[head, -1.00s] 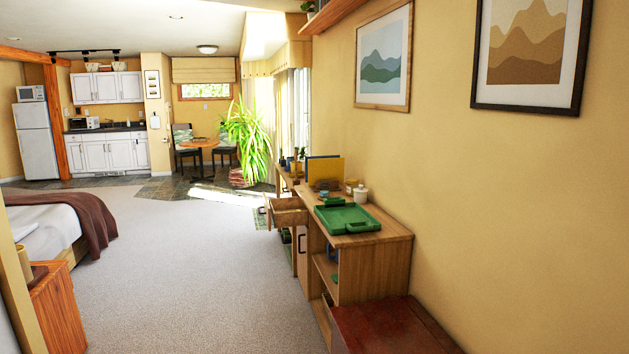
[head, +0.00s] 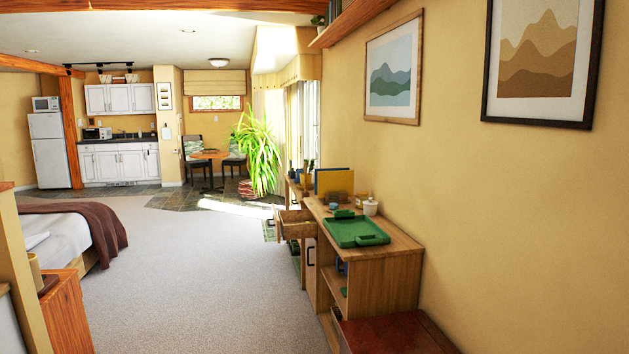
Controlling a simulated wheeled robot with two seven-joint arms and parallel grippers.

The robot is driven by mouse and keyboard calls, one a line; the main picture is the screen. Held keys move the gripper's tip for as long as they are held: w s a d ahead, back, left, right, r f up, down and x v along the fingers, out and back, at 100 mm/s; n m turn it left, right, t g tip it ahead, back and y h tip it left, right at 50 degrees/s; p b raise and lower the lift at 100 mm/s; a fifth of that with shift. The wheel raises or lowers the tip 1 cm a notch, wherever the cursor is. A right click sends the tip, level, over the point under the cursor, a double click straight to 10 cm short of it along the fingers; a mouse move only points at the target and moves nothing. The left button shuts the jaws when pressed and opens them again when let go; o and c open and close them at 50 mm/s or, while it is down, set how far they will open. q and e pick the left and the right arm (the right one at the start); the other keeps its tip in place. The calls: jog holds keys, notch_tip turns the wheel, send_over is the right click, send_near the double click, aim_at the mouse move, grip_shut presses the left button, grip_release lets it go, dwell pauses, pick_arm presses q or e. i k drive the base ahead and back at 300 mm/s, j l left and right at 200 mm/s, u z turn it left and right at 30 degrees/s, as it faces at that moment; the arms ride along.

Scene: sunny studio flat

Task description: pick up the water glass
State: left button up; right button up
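I cannot make out a water glass in the head view. A wooden desk (head: 385,262) stands along the right wall with a green tray (head: 357,231) on its near end. Further small items at the desk's far end are too small to tell. Neither of my grippers is in view.
A drawer (head: 294,224) sticks out from the desk's left side. A dark red chest (head: 394,333) stands at the near right. A bed (head: 62,238) and a wooden nightstand (head: 66,312) are at left. Carpet (head: 205,270) between them is clear. A kitchen and round table (head: 209,154) are at the back.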

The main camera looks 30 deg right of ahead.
aim_at(333, 195)
jog(key=i+z, duration=0.35)
jog(key=i, duration=2.6)
jog(key=i+z, duration=0.15)
jog(key=i, duration=0.3)
jog(key=i+j+z, duration=0.15)
jog(key=i, duration=0.3)
jog(key=i+j+z, duration=0.15)
jog(key=i, duration=0.3)
jog(key=i+j+z, duration=0.15)
jog(key=i+z, duration=0.25)
jog(key=i+j+z, duration=0.2)
jog(key=z, duration=0.15)
jog(key=i+j+z, duration=0.25)
jog(key=z, duration=0.15)
jog(key=i+j+z, duration=0.15)
jog(key=j+z, duration=0.2)
jog(key=j, duration=0.15)
jog(key=i+j+z, duration=0.25)
jog(key=j, duration=0.2)
jog(key=j+z, duration=0.25)
jog(key=j, duration=0.15)
jog(key=i+j+z, duration=0.1)
jog(key=j+z, duration=0.15)
jog(key=j, duration=0.25)
